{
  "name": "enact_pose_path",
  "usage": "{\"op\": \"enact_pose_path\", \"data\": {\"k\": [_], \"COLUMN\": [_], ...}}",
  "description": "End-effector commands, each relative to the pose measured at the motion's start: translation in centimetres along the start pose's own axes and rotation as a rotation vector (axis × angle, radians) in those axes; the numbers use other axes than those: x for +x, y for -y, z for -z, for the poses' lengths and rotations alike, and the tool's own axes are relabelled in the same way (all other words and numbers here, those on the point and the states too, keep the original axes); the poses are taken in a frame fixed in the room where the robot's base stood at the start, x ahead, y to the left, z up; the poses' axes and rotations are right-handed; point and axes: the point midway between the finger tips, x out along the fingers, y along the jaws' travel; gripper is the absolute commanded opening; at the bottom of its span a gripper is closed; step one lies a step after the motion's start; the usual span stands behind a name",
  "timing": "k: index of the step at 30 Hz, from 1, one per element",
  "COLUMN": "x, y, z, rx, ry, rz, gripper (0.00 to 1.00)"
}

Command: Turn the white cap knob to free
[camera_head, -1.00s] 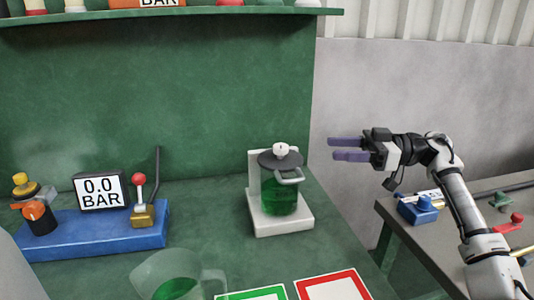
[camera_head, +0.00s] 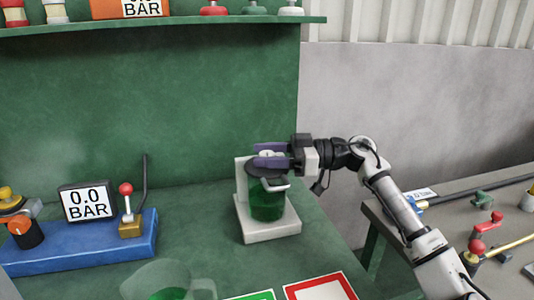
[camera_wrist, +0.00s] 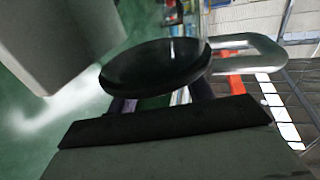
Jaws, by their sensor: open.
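The white cap knob (camera_head: 266,154) sits on the dark round lid (camera_head: 262,171) of a clear jar with green liquid (camera_head: 267,202). The jar stands on a white stand (camera_head: 272,231). My gripper (camera_head: 269,155) is open, with its two purple fingers on either side of the knob; I cannot tell whether they touch it. The knob's pointer is not readable. In the wrist view the dark lid (camera_wrist: 155,65) and its metal handle (camera_wrist: 250,48) show close up. The lid partly covers my fingers, and the knob is hidden there.
The white stand's upright (camera_head: 241,182) rises behind the jar. A blue base (camera_head: 95,245) with a gauge (camera_head: 87,202) and red-knobbed lever is at left. A clear jug (camera_head: 168,282) and green and red framed cards (camera_head: 320,288) lie in front. A grey side table (camera_head: 450,225) is at right.

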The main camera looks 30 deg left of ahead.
Motion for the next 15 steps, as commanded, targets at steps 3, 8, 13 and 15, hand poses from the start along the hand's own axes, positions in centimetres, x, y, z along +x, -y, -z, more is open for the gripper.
{"op": "enact_pose_path", "data": {"k": [3,8,13,15], "x": [0.01,0.0,-0.02,-0.02], "y": [-0.01,-0.01,-0.01,-0.02], "z": [-0.02,-0.02,-0.01,-0.01], "rx": [0.0,0.0,0.0,0.0], "ry": [0.0,0.0,0.0,0.0], "rz": [0.0,0.0,0.0,0.0], "gripper": [0.51,0.39,0.17,0.08]}}
